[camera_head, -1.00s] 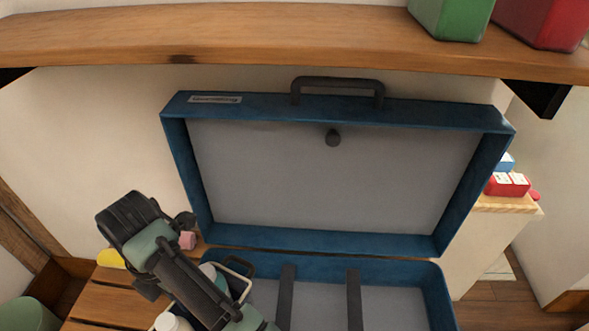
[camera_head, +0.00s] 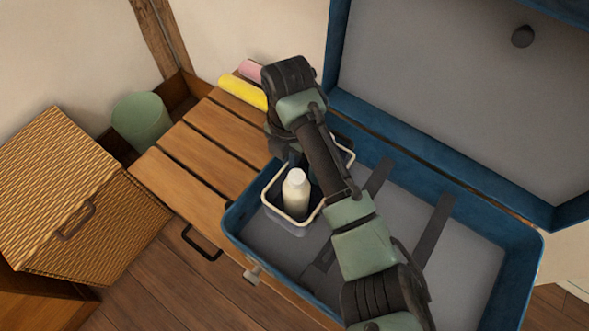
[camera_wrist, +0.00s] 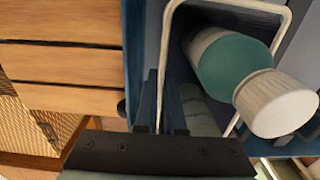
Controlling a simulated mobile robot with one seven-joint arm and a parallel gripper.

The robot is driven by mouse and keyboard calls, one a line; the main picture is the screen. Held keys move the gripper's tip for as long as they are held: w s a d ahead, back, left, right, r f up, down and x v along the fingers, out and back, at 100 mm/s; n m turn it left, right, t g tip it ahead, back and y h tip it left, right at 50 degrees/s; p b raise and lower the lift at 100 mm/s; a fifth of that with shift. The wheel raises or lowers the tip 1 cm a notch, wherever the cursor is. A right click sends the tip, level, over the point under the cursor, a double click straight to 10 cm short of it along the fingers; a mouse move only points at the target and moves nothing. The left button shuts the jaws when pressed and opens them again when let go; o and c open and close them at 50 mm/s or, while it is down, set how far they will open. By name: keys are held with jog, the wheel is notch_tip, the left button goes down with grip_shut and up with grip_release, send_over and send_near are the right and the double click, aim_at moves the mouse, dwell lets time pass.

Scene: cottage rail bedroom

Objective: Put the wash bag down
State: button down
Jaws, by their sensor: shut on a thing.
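The wash bag (camera_head: 287,229) is an open-topped holder with a cream rim and see-through greyish sides. It holds a white-capped bottle (camera_head: 297,190); the wrist view shows a teal bottle with a white cap (camera_wrist: 275,102) inside the rim (camera_wrist: 284,35). My gripper (camera_wrist: 165,88) is shut on the bag's rim; in the head view the gripper (camera_head: 296,158) is partly hidden by my arm. The bag is upright, at the left end of the open blue suitcase (camera_head: 515,275). I cannot tell whether its base touches the suitcase floor.
The suitcase lid (camera_head: 440,90) stands open behind. Dark straps (camera_head: 432,225) cross its otherwise bare floor. A slatted wooden bench (camera_head: 205,150) carries yellow (camera_head: 243,92) and pink (camera_head: 251,70) rolls. A wicker hamper (camera_head: 75,200) and green bin (camera_head: 141,120) are at left.

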jog(key=shift+f+b, duration=0.85)
jog(key=shift+f, duration=2.1)
jog(key=shift+f, duration=0.1)
jog(key=c, duration=1)
grip_release()
jog(key=shift+f, duration=0.1)
notch_tip(320, 180, up, 12)
jog(key=p, duration=0.4)
jog(key=shift+r, duration=0.2)
